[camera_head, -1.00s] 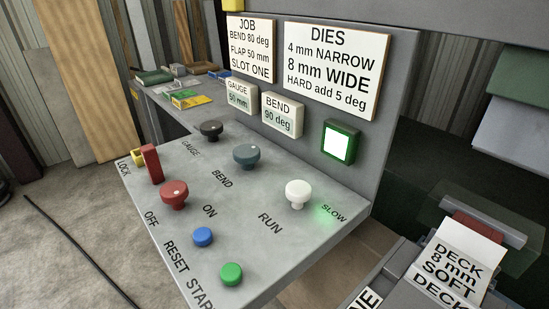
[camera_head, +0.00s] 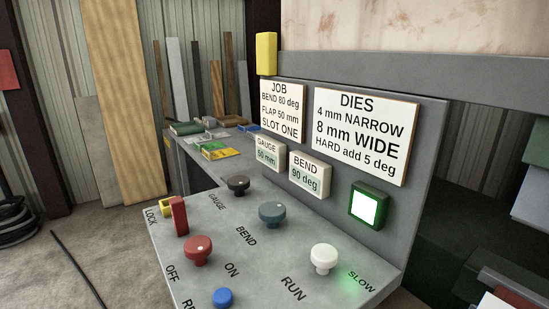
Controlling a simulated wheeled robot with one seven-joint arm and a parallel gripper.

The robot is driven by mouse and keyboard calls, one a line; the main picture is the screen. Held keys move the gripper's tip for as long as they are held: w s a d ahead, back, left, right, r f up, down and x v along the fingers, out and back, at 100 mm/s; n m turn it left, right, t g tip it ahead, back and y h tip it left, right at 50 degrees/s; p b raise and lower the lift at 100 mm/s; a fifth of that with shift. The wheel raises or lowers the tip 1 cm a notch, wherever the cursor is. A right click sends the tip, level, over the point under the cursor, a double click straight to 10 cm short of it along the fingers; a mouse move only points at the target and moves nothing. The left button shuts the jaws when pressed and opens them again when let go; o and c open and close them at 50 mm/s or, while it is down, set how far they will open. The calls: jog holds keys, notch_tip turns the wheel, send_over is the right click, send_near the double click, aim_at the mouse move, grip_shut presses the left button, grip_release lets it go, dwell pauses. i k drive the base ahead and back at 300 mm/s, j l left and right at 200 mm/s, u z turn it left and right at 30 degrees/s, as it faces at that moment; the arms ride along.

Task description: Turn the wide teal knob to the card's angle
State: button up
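The wide teal knob (camera_head: 272,214) stands upright on the grey sloping panel, next to the printed word BEND. A small light mark shows on its top. The job card (camera_head: 282,111) reads BEND 80 deg, FLAP 50 mm, SLOT ONE. The bend display (camera_head: 310,174) reads 90 deg. The gauge display (camera_head: 270,154) reads 50 mm. The dies card (camera_head: 361,135) reads 4 mm NARROW, 8 mm WIDE, HARD add 5 deg. My gripper is not in view.
Around the teal knob stand a dark knob (camera_head: 238,185), a red knob (camera_head: 197,250), a white knob (camera_head: 324,258), a blue button (camera_head: 223,298) and a red lever (camera_head: 179,215). A green-framed lamp (camera_head: 369,206) is lit. A black cable (camera_head: 78,268) lies on the floor.

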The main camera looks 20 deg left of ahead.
aim_at(272, 213)
jog(key=k+u, duration=0.1)
jog(key=u, duration=0.65)
